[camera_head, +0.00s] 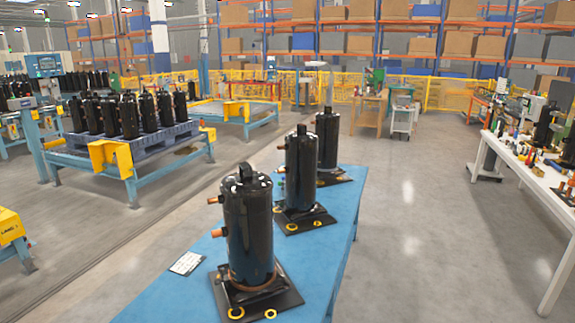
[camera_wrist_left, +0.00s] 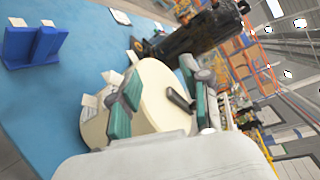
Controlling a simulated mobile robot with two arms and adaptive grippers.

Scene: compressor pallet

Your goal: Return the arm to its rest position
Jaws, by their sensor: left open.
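My left gripper (camera_wrist_left: 160,92) shows in the left wrist view with its two teal-padded fingers spread apart. A large round cream-coloured object (camera_wrist_left: 155,75) lies behind and between the fingers; I cannot tell whether they touch it. A black compressor (camera_wrist_left: 200,38) appears tilted beyond it in that view. Neither arm nor gripper shows in the head view. My right gripper is in no view.
Three black compressors stand in a row on the blue table, the nearest one (camera_head: 249,225) on a dark base plate. The blue table (camera_head: 190,295) has a white card (camera_head: 187,263). A blue holder (camera_wrist_left: 35,45) sits left in the wrist view. Open floor (camera_head: 415,235) lies right.

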